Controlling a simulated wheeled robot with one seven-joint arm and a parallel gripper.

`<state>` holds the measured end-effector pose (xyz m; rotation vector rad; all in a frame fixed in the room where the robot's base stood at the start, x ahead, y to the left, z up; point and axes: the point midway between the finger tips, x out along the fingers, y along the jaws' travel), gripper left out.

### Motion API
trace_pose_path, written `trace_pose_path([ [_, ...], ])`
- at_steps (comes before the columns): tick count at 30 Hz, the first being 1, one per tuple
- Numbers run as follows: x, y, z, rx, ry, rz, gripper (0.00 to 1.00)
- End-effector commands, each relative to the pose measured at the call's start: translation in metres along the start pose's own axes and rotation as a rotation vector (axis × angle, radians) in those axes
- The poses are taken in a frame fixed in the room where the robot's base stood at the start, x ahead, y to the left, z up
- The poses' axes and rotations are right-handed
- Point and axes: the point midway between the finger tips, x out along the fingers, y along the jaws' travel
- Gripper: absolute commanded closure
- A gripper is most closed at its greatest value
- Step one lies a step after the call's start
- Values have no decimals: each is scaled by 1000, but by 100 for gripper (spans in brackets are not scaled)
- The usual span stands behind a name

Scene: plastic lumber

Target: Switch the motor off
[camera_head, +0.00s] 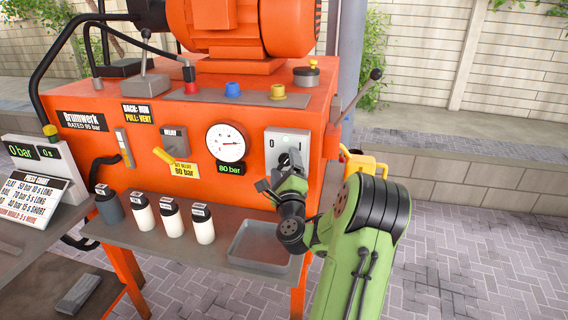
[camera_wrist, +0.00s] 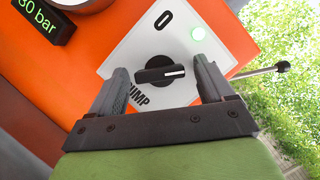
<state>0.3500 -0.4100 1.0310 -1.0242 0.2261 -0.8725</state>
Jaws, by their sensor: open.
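The motor switch is a black rotary knob (camera_wrist: 160,74) on a white plate (camera_wrist: 140,48) on the orange machine's front. Its white pointer line points right in the wrist view. Lettering ending in "UMP" is partly hidden by the left finger. My gripper (camera_wrist: 164,78) is open, with one finger on each side of the knob. I cannot tell whether either finger touches it. In the head view my gripper (camera_head: 284,172) covers part of the plate (camera_head: 279,141) and knob.
A round gauge (camera_head: 227,143) and green "80 bar" display (camera_head: 230,168) are left of the plate. A yellow lever (camera_head: 164,156) sits further left. A shelf below holds several bottles (camera_head: 173,220) and a grey tray (camera_head: 262,244). A black-knobbed lever (camera_head: 360,97) sticks out at the right.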

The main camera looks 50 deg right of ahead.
Motion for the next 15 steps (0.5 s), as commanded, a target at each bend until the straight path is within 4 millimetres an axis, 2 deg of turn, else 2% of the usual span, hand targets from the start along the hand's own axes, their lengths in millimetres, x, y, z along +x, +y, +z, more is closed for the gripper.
trace_pose_path([
  [2,0,0,0,0,0,0,19],
  [3,0,0,0,0,0,0,22],
  [13,0,0,0,0,0,0,73],
  [15,0,0,0,0,0,1,75],
])
